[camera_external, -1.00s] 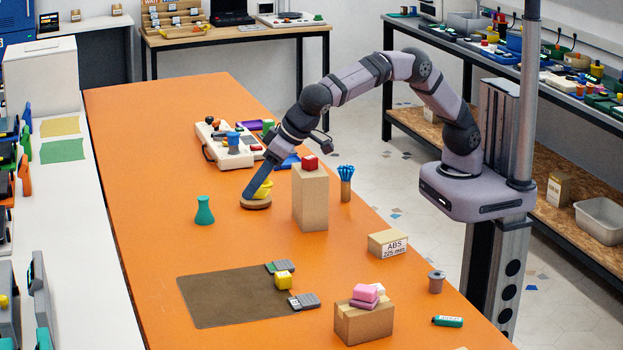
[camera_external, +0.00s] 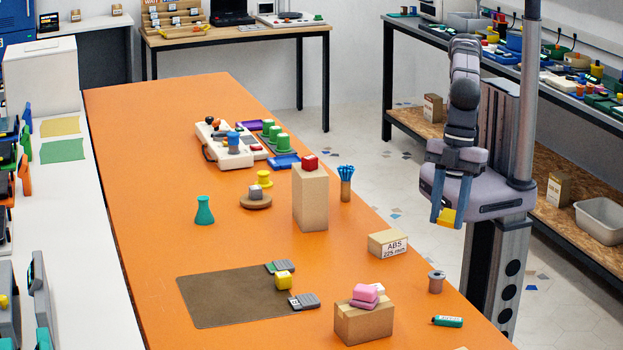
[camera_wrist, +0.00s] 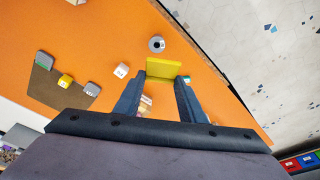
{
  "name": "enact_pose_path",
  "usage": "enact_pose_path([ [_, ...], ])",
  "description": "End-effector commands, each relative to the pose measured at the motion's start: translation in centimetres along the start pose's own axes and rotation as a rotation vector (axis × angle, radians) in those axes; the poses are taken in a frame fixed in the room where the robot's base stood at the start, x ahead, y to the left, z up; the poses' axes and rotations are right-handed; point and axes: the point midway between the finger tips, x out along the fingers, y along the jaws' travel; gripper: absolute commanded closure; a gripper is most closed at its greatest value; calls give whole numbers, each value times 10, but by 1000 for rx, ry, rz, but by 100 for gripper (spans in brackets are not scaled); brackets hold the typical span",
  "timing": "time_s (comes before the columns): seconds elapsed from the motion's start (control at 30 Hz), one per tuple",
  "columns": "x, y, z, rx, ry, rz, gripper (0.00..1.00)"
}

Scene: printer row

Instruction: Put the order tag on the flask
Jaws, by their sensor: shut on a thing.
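My gripper (camera_external: 447,212) is raised at the right, beyond the table's right edge in the external view. It is shut on a flat yellow plate, which I take to be the order tag (camera_external: 447,216). In the wrist view the yellow tag (camera_wrist: 163,68) spans the gap between the two dark blue fingers of my gripper (camera_wrist: 162,82). No writing is readable on it. A teal flask (camera_external: 204,211) with a wide base and narrow neck stands upright on the orange table, left of a round wooden disc. My gripper is far to its right.
A tall cardboard block (camera_external: 310,200) with a red cube on top stands between the flask and my gripper. The wooden disc (camera_external: 256,201) carries a small grey cube. An ABS box (camera_external: 388,244) lies near the right edge. The brown mat (camera_external: 225,300) is mostly bare.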

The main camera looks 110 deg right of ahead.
Motion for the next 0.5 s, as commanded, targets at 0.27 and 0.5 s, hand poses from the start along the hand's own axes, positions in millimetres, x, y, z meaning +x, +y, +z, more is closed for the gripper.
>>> enact_pose_path([
  [0.27,-8,-59,54,-141,-196,-16,87],
  [0.5,-6,-53,51,6,-350,1,87],
])
